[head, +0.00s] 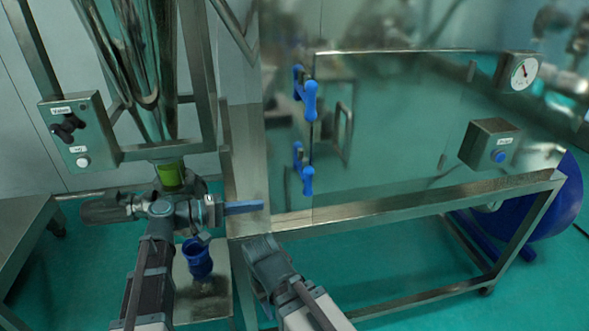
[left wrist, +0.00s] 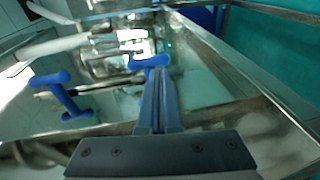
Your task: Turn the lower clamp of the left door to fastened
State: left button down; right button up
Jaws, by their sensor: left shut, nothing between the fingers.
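The lower clamp (head: 307,180) is a blue handle on a metal mount at the left edge of the steel cabinet's door, hanging roughly upright. The upper clamp (head: 310,100) of the same kind is above it. My left gripper (head: 262,206) is shut and empty, pointing right, below and left of the lower clamp and apart from it in the head view. In the left wrist view the shut fingers (left wrist: 160,75) point toward the lower clamp (left wrist: 150,62); contact cannot be told. The upper clamp (left wrist: 62,95) is left there. My right gripper (head: 265,262) is low; its fingers are unclear.
A steel hopper (head: 145,60) with a green section and a control box (head: 78,130) stands left. A door handle (head: 343,130), gauge (head: 524,72) and button box (head: 490,145) are right. The cabinet's lower rail (head: 400,202) runs below.

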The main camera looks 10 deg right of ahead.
aim_at(306, 172)
pick_arm(q)
notch_tip(306, 172, up, 4)
jog(key=w+a+h, duration=0.1)
jog(key=w+a, duration=0.1)
jog(key=w+d, duration=0.2)
jog(key=d, duration=1.2)
jog(key=shift+w+n+t, duration=0.3)
jog(key=shift+w+t, duration=0.1)
